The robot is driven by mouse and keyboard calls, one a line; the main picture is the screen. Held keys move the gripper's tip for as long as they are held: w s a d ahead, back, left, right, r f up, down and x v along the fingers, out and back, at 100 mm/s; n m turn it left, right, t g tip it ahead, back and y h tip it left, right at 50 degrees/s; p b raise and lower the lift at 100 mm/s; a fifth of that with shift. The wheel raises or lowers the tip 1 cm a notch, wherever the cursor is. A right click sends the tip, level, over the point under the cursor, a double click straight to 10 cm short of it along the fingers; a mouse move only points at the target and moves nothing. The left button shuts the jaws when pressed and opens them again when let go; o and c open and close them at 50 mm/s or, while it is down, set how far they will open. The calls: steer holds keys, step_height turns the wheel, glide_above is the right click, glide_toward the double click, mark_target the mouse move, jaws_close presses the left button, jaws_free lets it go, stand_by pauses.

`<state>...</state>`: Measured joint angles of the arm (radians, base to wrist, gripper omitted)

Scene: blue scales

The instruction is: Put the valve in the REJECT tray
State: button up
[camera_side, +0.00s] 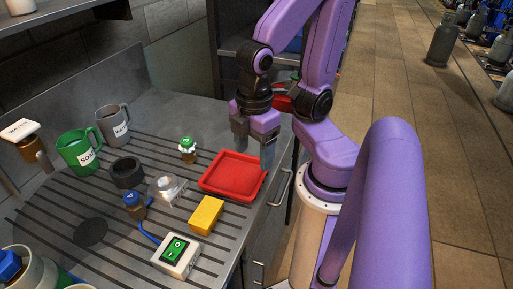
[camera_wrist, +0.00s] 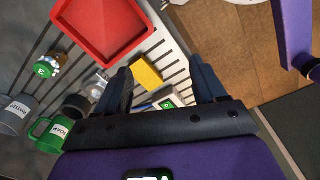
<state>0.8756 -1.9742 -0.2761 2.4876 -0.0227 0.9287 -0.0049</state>
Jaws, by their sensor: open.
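A small brass-coloured fitting with a green cap (camera_side: 187,150), which looks like a valve, stands on the ribbed steel counter. It also shows at the left of the wrist view (camera_wrist: 44,69). A second small fitting with a blue cap (camera_side: 134,205) stands nearer the front, beside a blue hose; I cannot tell which one is the valve. The red tray (camera_side: 257,186) lies at the counter's right edge and looks empty. It shows at the top of the wrist view (camera_wrist: 105,28); I see no REJECT label. My gripper (camera_side: 255,152) is open and empty, above the tray's far right side.
A yellow block (camera_side: 206,215), a green switch box (camera_side: 175,254), a clear piece (camera_side: 167,187) and a dark ring (camera_side: 127,172) lie on the counter. A green SOAP mug (camera_side: 78,152) and a grey mug (camera_side: 114,125) stand at the back left.

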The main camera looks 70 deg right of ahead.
steer(key=shift+s+r, duration=0.1)
steer(key=shift+s, duration=0.25)
steer(key=r+n, duration=0.2)
steer(key=n, duration=0.3)
glide_above(130, 196)
step_height(130, 196, down, 13)
steer(key=shift+s+r, duration=0.1)
steer(key=shift+f, duration=2.5)
jaws_close()
steer(key=shift+r, duration=0.1)
